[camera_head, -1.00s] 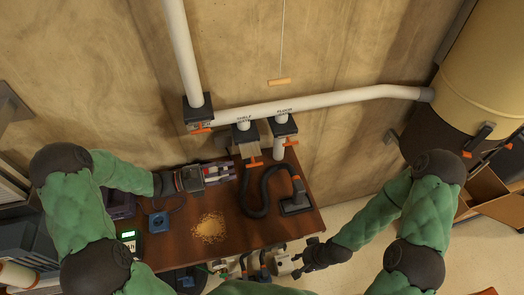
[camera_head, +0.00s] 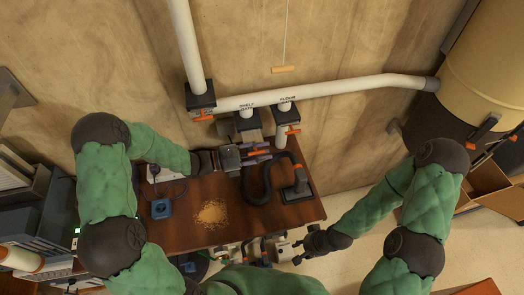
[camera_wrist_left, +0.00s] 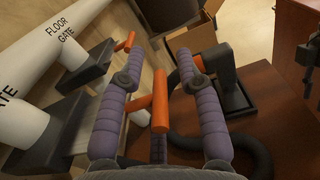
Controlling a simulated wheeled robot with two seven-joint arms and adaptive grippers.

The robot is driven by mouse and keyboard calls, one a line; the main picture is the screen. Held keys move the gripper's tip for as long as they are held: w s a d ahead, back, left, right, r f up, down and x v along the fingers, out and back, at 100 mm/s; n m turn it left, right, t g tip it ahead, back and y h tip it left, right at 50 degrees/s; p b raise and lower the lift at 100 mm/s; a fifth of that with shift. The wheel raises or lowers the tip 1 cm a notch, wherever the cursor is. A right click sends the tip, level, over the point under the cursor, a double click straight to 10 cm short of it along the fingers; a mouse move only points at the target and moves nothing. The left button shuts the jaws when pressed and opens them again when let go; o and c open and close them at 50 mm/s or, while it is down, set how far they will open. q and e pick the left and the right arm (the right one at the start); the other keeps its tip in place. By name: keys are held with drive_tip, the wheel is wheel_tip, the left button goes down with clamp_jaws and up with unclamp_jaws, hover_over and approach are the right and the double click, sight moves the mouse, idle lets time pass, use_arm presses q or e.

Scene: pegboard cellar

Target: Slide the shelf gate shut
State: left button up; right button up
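The shelf gate (camera_head: 247,122) is a dark block with a pale slide plate, under the white pipe at the table's back edge. Its orange handle (camera_wrist_left: 160,101) sticks out toward me, so the slide looks pulled out. My left gripper (camera_head: 262,155) is at this handle. In the left wrist view its two purple fingers (camera_wrist_left: 165,72) are spread on both sides of the handle, with visible gaps, so it looks not gripped. My right gripper (camera_head: 298,251) is low at the right, beyond the table's front right corner, fingers apart and empty.
The floor gate (camera_head: 285,118) with its own orange handle (camera_wrist_left: 125,41) is just right of the shelf gate. A black hose with a nozzle (camera_head: 297,191) lies on the table (camera_head: 180,238). Sawdust (camera_head: 211,212) and a blue item (camera_head: 160,208) lie nearer me.

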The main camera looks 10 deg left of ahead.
use_arm(q)
clamp_jaws()
drive_tip(key=w, duration=0.1)
drive_tip(key=w+a, duration=0.1)
drive_tip(key=w, duration=0.1)
drive_tip(key=w+a, duration=0.1)
drive_tip(key=w, duration=0.1)
drive_tip(key=shift+w+a+b, duration=0.15)
drive_tip(key=shift+b, duration=0.15)
drive_tip(key=shift+c, duration=0.5)
unclamp_jaws()
drive_tip(key=shift+o, duration=0.5)
drive_tip(key=shift+w, duration=0.15)
